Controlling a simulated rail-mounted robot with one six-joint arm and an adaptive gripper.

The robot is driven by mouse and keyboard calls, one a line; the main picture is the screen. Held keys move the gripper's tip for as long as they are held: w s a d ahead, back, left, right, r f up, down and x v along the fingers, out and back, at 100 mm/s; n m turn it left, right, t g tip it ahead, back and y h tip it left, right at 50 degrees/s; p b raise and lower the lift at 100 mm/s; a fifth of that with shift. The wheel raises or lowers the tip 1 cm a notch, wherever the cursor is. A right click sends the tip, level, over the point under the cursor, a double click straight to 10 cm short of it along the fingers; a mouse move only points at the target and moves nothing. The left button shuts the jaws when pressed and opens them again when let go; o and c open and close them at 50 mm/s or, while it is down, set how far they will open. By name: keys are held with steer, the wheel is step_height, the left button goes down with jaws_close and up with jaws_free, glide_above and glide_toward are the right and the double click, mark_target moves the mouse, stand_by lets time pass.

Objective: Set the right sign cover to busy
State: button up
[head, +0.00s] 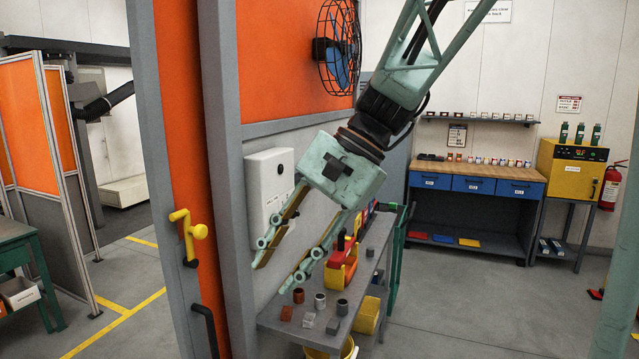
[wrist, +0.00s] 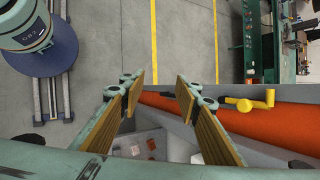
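My gripper (head: 272,275) is open and empty, its two padded fingers spread apart and pointing down to the left. It hangs in front of a grey wall panel with a white box (head: 268,185) on it. The box has a small black round spot near its top right, and one finger hides part of its lower right. I cannot make out a sign cover or a "busy" marking for certain. In the wrist view, nothing is between the fingertips (wrist: 160,98). A yellow crank-like handle (head: 188,228) is on the orange and grey post left of the box; it also shows in the wrist view (wrist: 250,103).
A narrow grey shelf (head: 375,245) below my gripper holds several small blocks and cylinders and a red and yellow item (head: 342,265). A round fan (head: 338,48) is above on the orange panel. A workbench (head: 478,180) and a yellow oven (head: 572,170) stand at the back right.

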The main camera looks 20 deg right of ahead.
steer(key=w+d+r+m+t+y+p, duration=0.1)
steer(key=w+d+m+y+p, duration=0.15)
steer(key=w+d, duration=0.4)
steer(key=w+d+r+m+t+y+p, duration=0.15)
steer(key=w+d+m, duration=0.25)
steer(key=w, duration=0.6)
steer(key=w+d+m+t+y+p, duration=0.1)
steer(key=w+d+m+t, duration=0.15)
steer(key=w+d, duration=0.4)
steer(key=w+d+f+m+t+p, duration=0.2)
steer(key=w+d, duration=0.4)
steer(key=d, duration=0.6)
steer(key=w+d+f+m+t+p, duration=0.1)
steer(key=w+d+m+t, duration=0.3)
steer(key=d, duration=0.8)
steer(key=w+m, duration=0.2)
steer(key=shift+w+d+f+t+p, duration=0.2)
steer(key=shift+w+f+t+p, duration=0.15)
steer(key=shift+f+t+p, duration=0.05)
steer(key=shift+w+y, duration=0.1)
steer(key=shift+y, duration=0.2)
steer(key=x, duration=1.3)
steer(key=shift+w+a, duration=0.2)
steer(key=shift+a, duration=0.05)
steer(key=shift+c, duration=0.5)
